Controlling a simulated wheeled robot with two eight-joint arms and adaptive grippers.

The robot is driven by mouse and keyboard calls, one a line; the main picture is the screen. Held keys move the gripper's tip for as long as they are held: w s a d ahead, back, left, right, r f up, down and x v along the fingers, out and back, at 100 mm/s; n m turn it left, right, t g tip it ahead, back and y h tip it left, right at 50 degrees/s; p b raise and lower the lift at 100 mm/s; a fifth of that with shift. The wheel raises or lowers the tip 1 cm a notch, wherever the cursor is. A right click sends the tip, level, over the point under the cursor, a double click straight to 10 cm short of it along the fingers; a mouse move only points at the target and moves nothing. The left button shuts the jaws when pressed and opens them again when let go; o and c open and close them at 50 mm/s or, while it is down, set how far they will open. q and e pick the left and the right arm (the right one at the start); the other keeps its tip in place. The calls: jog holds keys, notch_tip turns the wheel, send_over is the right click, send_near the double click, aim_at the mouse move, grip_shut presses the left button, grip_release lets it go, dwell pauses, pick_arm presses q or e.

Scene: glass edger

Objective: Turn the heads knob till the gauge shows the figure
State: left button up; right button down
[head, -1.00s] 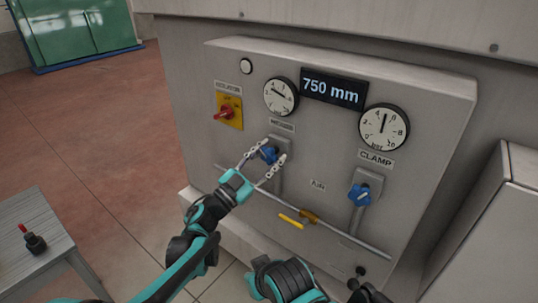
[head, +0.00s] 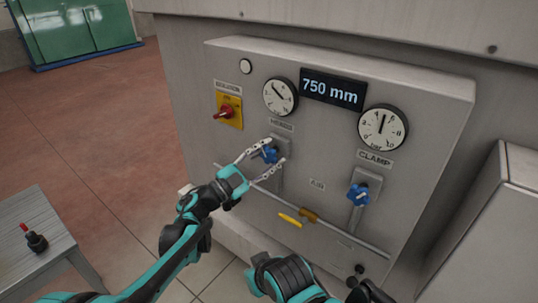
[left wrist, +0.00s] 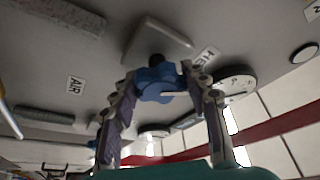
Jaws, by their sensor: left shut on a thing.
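The heads knob (head: 269,155) is a blue lobed knob on the grey panel, under the label HEADS and the left gauge (head: 280,97). That gauge's needle points to the upper left. My left gripper (head: 268,162) is shut on this knob, its fingers on either side of it. In the left wrist view the blue knob (left wrist: 157,82) sits between the two fingers. The display (head: 333,89) reads 750 mm. My right gripper (head: 368,292) is partly seen at the bottom edge of the head view, dark and unclear.
A second blue knob (head: 359,195) sits under the CLAMP label and the right gauge (head: 383,127). A red and yellow isolator switch (head: 227,111) is at the left. A yellow-handled lever (head: 291,220) lies below. A grey table (head: 40,245) stands at lower left.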

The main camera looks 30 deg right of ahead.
pick_arm(q)
jog(key=o, duration=1.2)
jog(key=shift+c, duration=0.2)
jog(key=v, duration=1.2)
